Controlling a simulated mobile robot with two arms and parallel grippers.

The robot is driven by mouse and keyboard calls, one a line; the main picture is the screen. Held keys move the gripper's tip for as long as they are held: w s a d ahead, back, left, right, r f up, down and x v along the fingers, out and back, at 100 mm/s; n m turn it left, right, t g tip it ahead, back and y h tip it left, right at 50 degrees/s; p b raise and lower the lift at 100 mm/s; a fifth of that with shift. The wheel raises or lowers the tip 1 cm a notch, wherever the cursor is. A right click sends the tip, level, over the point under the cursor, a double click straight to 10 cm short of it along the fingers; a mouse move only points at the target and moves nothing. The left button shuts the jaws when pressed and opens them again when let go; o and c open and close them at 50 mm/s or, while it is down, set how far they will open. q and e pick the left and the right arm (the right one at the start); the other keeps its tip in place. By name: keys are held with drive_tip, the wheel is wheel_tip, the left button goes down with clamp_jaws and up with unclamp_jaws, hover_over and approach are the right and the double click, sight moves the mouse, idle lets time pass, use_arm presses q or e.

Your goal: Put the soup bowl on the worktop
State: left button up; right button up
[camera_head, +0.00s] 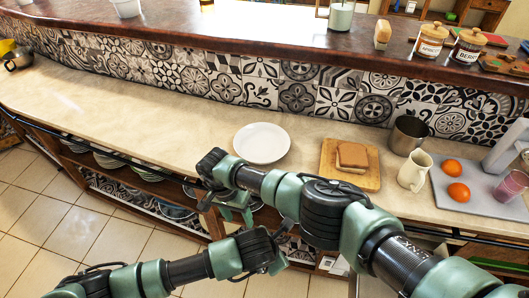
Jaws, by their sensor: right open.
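My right gripper (234,212) is open and points down at the worktop's front edge, just in front of and left of the bowl. It is apart from the bowl and holds nothing that I can see. My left gripper (277,264) is lower, in front of the shelving; its fingers are too hidden to tell open from shut.
A wooden board (368,180) with a sandwich (352,157), a metal pot (408,135), a cream jug (414,171) and a grey tray (480,205) with tomatoes stand to the right. Stacked plates (108,160) are on the shelves below. The worktop left of the bowl is clear.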

wheel_tip(320, 180, up, 12)
drive_tip(key=a, duration=0.2)
drive_tip(key=shift+w+r, duration=0.15)
drive_tip(key=shift+w, duration=0.25)
